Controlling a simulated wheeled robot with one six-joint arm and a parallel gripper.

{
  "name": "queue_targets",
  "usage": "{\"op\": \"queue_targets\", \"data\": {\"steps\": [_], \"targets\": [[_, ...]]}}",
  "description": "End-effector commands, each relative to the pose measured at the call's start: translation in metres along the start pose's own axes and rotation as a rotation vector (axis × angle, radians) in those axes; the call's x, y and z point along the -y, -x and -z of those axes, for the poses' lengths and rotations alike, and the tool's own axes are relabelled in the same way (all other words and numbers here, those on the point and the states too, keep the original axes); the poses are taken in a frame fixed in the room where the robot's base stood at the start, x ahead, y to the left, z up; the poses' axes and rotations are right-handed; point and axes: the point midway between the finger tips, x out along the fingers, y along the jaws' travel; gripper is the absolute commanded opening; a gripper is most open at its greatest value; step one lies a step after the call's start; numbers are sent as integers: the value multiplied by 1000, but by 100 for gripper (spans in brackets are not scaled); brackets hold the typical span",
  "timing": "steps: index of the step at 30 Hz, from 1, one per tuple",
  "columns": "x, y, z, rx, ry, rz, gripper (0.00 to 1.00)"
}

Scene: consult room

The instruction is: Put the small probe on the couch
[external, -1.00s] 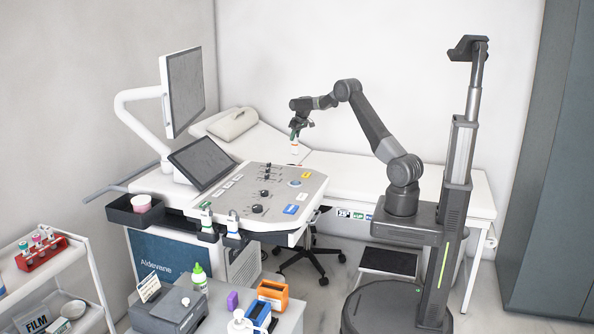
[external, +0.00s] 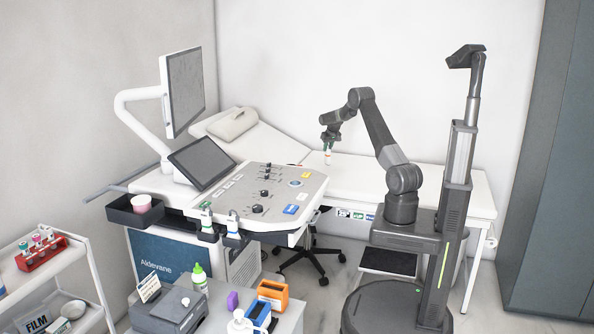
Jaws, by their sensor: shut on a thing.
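The probe hangs upright below the jaws, over the long white couch (external: 420,185). I cannot tell from this view how far its lower tip is above the couch top. The couch runs along the back wall, with its backrest raised at the left end and a pillow (external: 233,124) on it.
The ultrasound machine's control panel (external: 268,192) stands in front of the couch's left part, with two other probes (external: 233,224) in holders at its front edge. A monitor (external: 184,90) rises at left. The couch top right of my gripper looks clear.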

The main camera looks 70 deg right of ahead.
Motion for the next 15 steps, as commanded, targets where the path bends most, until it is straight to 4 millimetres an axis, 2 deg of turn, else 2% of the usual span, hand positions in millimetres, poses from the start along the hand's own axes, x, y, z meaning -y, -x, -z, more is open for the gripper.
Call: {"op": "queue_targets", "data": {"steps": [15], "targets": [[0, -53, -22, 0, 1, 0, 4]]}}
